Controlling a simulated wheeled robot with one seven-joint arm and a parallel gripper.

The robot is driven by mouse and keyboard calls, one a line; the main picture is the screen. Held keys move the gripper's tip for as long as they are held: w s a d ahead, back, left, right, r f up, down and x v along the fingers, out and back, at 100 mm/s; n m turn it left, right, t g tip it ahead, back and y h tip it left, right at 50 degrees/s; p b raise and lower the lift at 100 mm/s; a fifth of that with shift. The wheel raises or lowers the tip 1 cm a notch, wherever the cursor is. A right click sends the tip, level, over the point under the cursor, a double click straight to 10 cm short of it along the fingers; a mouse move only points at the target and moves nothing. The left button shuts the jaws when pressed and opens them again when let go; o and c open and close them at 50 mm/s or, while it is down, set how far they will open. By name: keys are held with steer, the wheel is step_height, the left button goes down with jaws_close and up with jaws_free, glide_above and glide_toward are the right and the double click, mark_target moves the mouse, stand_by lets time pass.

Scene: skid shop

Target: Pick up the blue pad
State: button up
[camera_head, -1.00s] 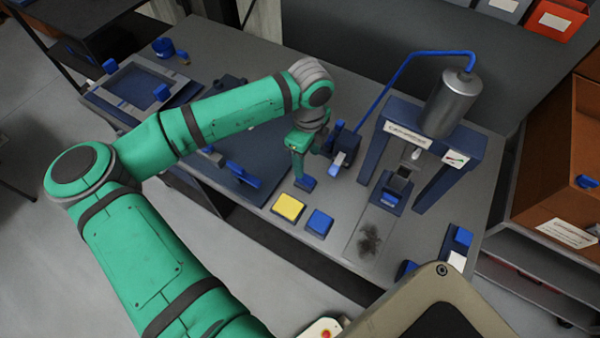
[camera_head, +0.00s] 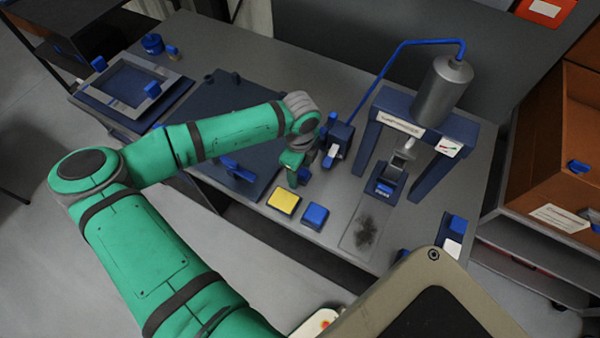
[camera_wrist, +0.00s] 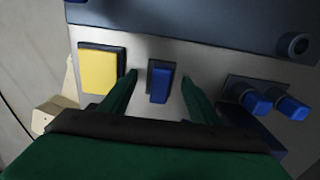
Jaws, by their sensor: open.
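My gripper (camera_head: 293,181) is open and points down over the bench, just behind a yellow pad. In the wrist view, a small narrow blue pad (camera_wrist: 160,82) on a dark base lies between and slightly beyond the fingertips (camera_wrist: 158,77); I see no finger touching it. My gripper hides most of it in the head view. The yellow pad (camera_head: 284,202) lies near the front edge and also shows left of the fingers in the wrist view (camera_wrist: 100,69). A square blue pad (camera_head: 315,216) sits right of the yellow one. Which blue piece is meant is unclear.
A small device with blue knobs (camera_wrist: 266,100) stands close right of my gripper. A blue press frame (camera_head: 441,139) with a grey cylinder (camera_head: 442,84) stands farther right. A dark blue plate (camera_head: 222,160) lies left. The bench's front edge is close to the pads.

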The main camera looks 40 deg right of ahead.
steer(key=c, duration=1.1)
steer(key=shift+c, duration=0.2)
steer(key=shift+r, duration=0.15)
steer(key=shift+r, duration=0.65)
steer(key=s+a+r, duration=0.8)
steer(key=s+r, duration=0.3)
steer(key=shift+s+r, duration=0.25)
steer(key=shift+s, duration=0.05)
